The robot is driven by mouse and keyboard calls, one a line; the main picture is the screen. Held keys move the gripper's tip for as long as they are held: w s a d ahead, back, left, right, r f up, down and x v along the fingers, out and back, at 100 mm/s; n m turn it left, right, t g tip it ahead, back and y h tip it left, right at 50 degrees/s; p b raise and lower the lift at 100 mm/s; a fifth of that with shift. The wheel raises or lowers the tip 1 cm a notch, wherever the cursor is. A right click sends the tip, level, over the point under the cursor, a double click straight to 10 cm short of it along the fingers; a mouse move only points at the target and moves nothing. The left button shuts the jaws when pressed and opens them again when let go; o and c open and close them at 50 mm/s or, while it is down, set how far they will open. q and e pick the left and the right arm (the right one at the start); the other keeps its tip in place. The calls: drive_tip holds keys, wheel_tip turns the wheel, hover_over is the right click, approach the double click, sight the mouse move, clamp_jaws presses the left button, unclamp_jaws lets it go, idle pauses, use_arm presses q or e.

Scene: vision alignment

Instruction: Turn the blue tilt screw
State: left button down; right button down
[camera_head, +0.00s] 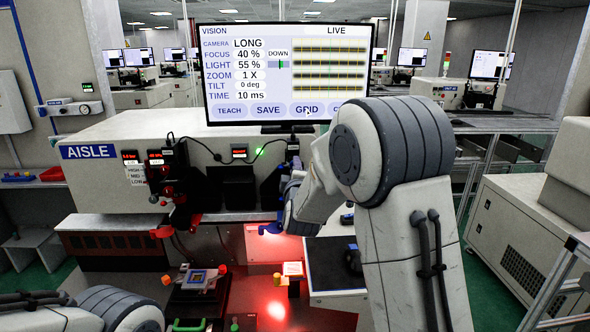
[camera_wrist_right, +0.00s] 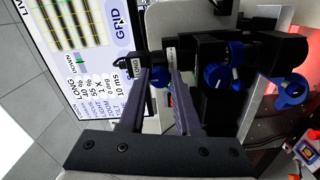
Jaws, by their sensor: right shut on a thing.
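My right gripper (camera_wrist_right: 161,82) is shut on a small blue screw (camera_wrist_right: 160,76) whose edge shows between its fingertips, on a black camera bracket (camera_wrist_right: 205,48). This appears to be the blue tilt screw; the fingers hide most of it. In the head view my right arm covers much of the bracket, and I cannot make out the fingertips. The monitor (camera_head: 290,75) reads tilt 0 deg, zoom 1 X and camera LONG. My left gripper is out of view; only part of my left arm shows at the lower left.
Other blue knobs (camera_wrist_right: 222,76) and a blue ring (camera_wrist_right: 292,91) sit close right of the fingers in the wrist view. A red-lit work surface (camera_head: 270,300) lies below, with a small fixture (camera_head: 195,280) at its left. A white AISLE housing (camera_head: 110,145) stands behind.

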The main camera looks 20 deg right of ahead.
idle(0.3)
drive_tip(key=c, duration=0.6)
unclamp_jaws()
drive_tip(key=b+v, duration=0.3)
drive_tip(key=v, duration=0.7)
drive_tip(key=shift+s, duration=0.25)
